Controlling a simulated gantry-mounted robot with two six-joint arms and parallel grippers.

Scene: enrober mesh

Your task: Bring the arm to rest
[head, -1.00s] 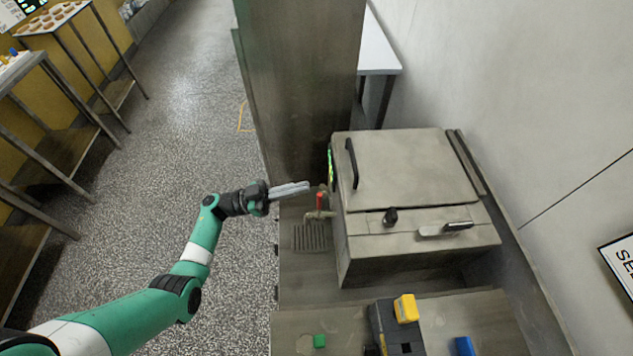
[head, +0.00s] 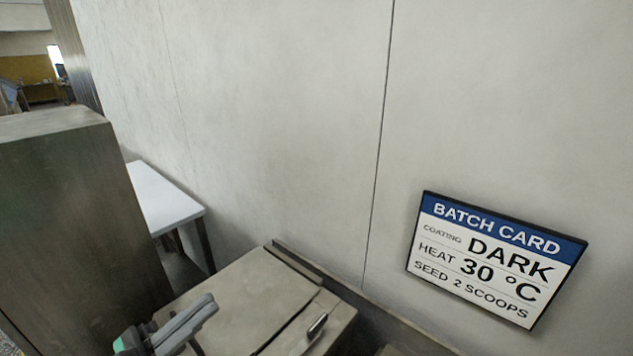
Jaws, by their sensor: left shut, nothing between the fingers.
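My left gripper (head: 207,304) shows at the bottom left of the head view, its grey fingers together with nothing held. It points up and to the right. It overlaps the near left part of the grey metal machine's lid (head: 245,301) in the picture; I cannot tell how far above or beside the lid it is. Most of my left arm is below the picture's edge. My right gripper is not in view.
A tall metal cabinet (head: 75,215) stands at the left. A white table (head: 165,198) is behind it. A pale wall fills the back, with a batch card (head: 495,258) reading dark, 30 °C, seed 2 scoops. A lever handle (head: 317,326) is on the machine.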

